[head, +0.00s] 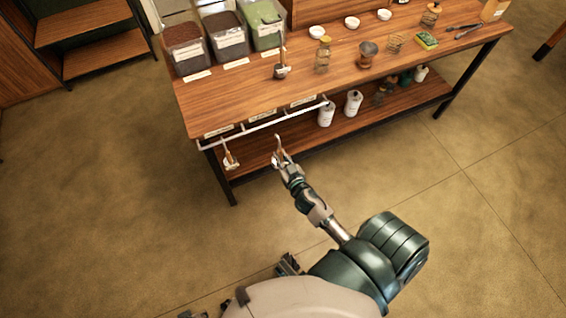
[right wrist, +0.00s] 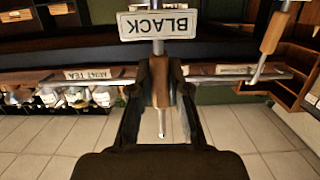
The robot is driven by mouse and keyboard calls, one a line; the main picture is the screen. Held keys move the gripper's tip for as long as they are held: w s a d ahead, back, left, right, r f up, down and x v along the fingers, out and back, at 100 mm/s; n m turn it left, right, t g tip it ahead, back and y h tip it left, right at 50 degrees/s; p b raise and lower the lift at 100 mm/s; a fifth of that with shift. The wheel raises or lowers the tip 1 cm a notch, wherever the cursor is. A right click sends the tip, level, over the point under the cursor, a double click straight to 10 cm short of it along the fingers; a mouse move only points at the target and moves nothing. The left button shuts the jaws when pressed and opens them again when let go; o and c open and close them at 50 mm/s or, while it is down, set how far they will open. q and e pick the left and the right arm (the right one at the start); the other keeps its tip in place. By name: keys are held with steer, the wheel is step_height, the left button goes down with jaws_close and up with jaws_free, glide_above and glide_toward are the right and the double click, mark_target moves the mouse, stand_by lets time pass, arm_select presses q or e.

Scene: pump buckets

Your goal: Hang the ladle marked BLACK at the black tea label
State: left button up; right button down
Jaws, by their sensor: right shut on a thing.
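My right gripper (head: 285,168) is shut on a ladle (head: 279,146) in front of the counter, below its front edge. In the right wrist view the fingers (right wrist: 161,95) close around its wooden handle (right wrist: 160,82). An upside-down white tag (right wrist: 158,25) on it reads BLACK. A metal rail (head: 265,125) runs along the counter's front, apart from the held ladle in the head view. A label (right wrist: 93,75) in the wrist view reads MINT TEA. The counter labels' words are too small to read in the head view. My left gripper is not clearly visible.
Another ladle (head: 231,157) hangs at the rail's left end. Three bins (head: 183,47) stand at the counter's back left. An upright thing with a dark base (head: 281,71) and several bowls and jars stand on the counter (head: 240,90). White bottles (head: 326,114) stand on the lower shelf.

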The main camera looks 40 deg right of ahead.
steer(key=shift+x, duration=0.9)
steer(key=w, duration=0.3)
steer(key=shift+w+d+r, duration=0.1)
steer(key=shift+w+r, duration=0.15)
arm_select(q)
steer(key=w+d+r+t+h+b, duration=0.1)
steer(key=w+d+r+t+b, duration=0.1)
steer(key=w, duration=0.4)
steer(key=shift+r+t+b, duration=0.55)
steer(key=shift+r+t, duration=0.35)
steer(key=shift+r, duration=0.05)
arm_select(e)
steer(key=w+f, duration=0.1)
steer(key=w+d+f, duration=0.1)
steer(key=w+f, duration=0.1)
steer(key=shift+w+d, duration=0.15)
steer(key=shift+w, duration=0.15)
arm_select(q)
steer(key=shift+w, duration=0.1)
steer(key=shift+a, duration=0.1)
arm_select(e)
steer(key=c, duration=1.1)
jaws_free()
